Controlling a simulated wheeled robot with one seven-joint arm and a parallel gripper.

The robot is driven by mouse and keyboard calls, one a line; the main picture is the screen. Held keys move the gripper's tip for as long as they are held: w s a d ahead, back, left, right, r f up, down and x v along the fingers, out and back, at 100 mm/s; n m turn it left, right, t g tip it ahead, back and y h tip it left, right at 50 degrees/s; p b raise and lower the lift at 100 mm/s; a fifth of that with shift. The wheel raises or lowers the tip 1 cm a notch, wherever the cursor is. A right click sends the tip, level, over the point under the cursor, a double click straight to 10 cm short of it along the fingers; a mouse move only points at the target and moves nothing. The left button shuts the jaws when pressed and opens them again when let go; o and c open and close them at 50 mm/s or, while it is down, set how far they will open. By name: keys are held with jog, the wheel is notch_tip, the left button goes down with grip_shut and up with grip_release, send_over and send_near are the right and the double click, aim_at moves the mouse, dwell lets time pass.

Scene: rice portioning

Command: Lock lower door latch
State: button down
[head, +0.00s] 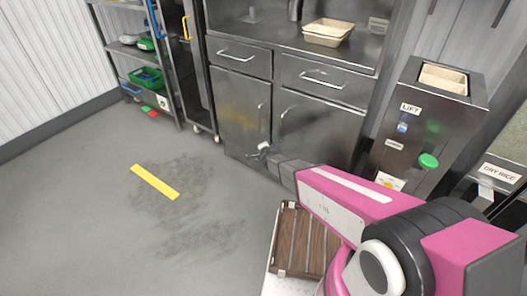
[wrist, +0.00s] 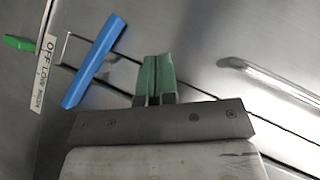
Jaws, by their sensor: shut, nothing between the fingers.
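In the wrist view, my gripper (wrist: 154,90) has its two green fingers pressed together, with nothing between them. A blue bar (wrist: 95,62) lies tilted just left of the fingers, on a thin metal bracket against a steel face, with a gap to the fingers. It may be the latch; its locked or unlocked state is unclear. In the head view my gripper (head: 263,148) is small and partly hidden by my arm, in front of the steel cabinet's lower doors (head: 240,108). The blue bar by the fingers cannot be made out there.
A label reading OFF LOW HIGH (wrist: 46,72) and a green piece (wrist: 20,43) are left in the wrist view; a metal handle (wrist: 270,82) is right. The lift unit (head: 428,125) stands right of the cabinet. A rack (head: 140,50) stands left. Open floor lies front left.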

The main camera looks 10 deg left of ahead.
jog(key=s+r, duration=0.5)
jog(key=shift+s+a, duration=0.2)
jog(key=shift+a, duration=0.2)
jog(key=shift+r, duration=0.1)
